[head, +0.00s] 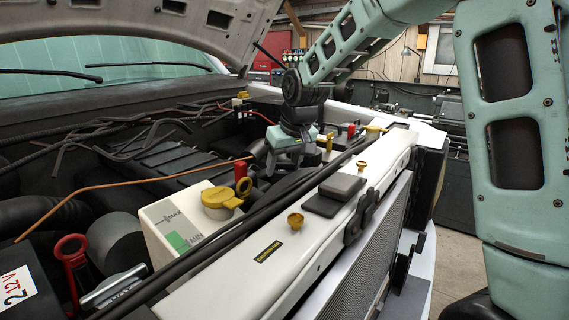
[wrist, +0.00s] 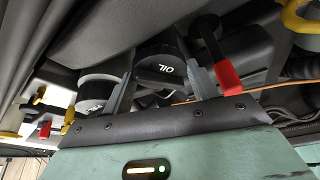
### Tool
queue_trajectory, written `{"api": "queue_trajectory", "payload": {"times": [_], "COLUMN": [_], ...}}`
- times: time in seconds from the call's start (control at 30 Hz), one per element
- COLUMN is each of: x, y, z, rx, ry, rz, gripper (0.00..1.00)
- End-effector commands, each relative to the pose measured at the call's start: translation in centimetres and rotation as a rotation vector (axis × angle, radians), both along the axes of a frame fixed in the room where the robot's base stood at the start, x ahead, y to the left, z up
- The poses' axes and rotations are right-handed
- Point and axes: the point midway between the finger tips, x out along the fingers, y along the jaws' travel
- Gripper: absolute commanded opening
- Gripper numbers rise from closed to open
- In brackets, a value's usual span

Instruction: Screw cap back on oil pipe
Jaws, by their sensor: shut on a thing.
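The oil cap (wrist: 166,68) is dark and round with white "OIL" lettering, seen in the wrist view. My gripper (wrist: 160,82) has one finger on each side of it and is shut on it. In the head view my gripper (head: 285,163) points down into the engine bay, behind the white front beam, and the cap cannot be made out there. The oil pipe is not clearly visible; I cannot tell whether the cap is seated on it or held above it.

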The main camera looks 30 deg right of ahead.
Motion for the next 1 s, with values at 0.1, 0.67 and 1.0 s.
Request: {"api": "queue_trajectory", "payload": {"times": [0.1, 0.67, 1.0], "x": [0.0, 0.0, -1.8], "y": [0.0, 0.0, -0.1], "z": [-0.1, -0.2, 4.2], "rx": [0.0, 0.0, -0.002], "ry": [0.0, -0.001, -0.007], "rz": [0.0, 0.0, -0.001], "gripper": [0.37, 0.84, 0.84]}}
